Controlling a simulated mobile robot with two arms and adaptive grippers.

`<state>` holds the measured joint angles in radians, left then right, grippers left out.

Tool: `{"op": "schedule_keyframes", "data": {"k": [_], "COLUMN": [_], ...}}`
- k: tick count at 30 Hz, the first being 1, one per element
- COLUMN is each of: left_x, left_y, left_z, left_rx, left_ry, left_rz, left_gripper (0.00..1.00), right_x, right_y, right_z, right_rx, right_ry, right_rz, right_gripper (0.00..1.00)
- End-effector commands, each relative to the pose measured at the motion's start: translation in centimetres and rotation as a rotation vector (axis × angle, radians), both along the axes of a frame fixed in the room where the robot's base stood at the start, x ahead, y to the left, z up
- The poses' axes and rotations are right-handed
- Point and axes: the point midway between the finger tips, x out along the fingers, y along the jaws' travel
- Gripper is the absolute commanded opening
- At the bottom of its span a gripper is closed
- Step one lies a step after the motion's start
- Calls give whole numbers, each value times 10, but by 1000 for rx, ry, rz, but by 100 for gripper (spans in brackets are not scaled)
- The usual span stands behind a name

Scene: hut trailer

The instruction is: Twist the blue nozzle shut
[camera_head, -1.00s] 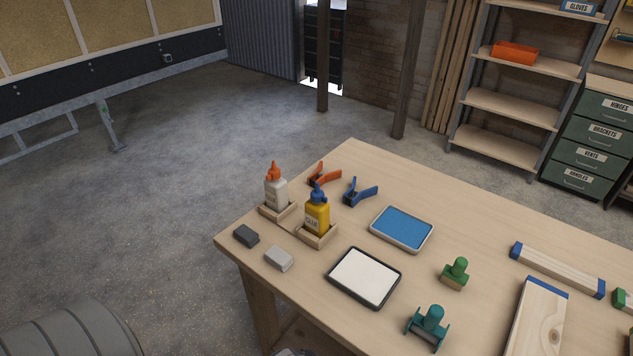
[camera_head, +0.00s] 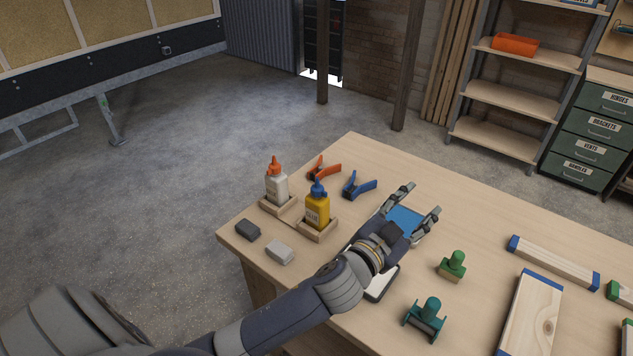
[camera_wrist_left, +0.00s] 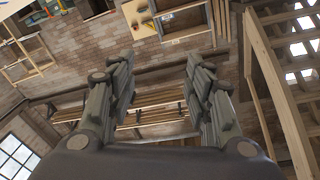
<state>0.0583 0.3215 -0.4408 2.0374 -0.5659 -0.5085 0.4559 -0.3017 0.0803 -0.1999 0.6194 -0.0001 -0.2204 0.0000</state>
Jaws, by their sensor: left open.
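The blue nozzle (camera_head: 318,188) sits on top of a yellow glue bottle (camera_head: 317,211), which stands upright in a wooden holder (camera_head: 318,232) near the table's left corner. My left gripper (camera_head: 420,200) is open and empty, to the right of the bottle, above the blue pad tray (camera_head: 405,220) and apart from the nozzle. In the left wrist view my left gripper's two fingers (camera_wrist_left: 158,90) are spread with nothing between them; only the wall and roof timbers show beyond. My right gripper is not in view.
A white bottle with an orange nozzle (camera_head: 277,182) stands close left of the yellow one. Orange (camera_head: 323,170) and blue (camera_head: 360,187) clamps lie behind. Dark (camera_head: 248,231) and light grey (camera_head: 280,252) blocks lie in front. Green stamps (camera_head: 453,266) and timber pieces (camera_head: 556,263) are to the right.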

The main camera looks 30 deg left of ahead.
Motion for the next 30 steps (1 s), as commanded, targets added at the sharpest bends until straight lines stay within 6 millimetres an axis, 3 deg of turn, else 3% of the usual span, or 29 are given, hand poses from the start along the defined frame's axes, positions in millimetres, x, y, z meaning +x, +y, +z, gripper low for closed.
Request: {"op": "schedule_keyframes", "data": {"k": [1,3,6,10,14,17,20,21,23,24,27,30], "left_x": [14,22,22,16,18,28,43,48,53,54,49,38], "left_y": [-22,-55,-99,-138,-137,-101,-35,-3,49,82,157,209], "left_z": [31,61,86,81,46,14,-10,-14,-15,-11,5,23], "left_rx": [45,112,235,447,706,915,1107,1170,1248,1284,1333,1339], "left_ry": [-122,-264,-414,-495,-425,-260,-3,118,306,430,708,913], "left_rz": [-88,-229,-450,-752,-1025,-1186,-1278,-1291,-1289,-1276,-1214,-1147], "left_gripper": [47,47,47,47,47,47,47,47,47,47,47,47], "right_x": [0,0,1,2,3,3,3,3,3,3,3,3], "right_y": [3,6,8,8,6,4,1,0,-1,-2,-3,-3], "right_z": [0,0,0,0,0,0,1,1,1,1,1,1], "right_rx": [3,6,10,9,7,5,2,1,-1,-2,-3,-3], "right_ry": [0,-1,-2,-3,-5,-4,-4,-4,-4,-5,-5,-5], "right_rz": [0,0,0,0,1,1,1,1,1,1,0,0], "right_gripper": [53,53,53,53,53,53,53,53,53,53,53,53]}}
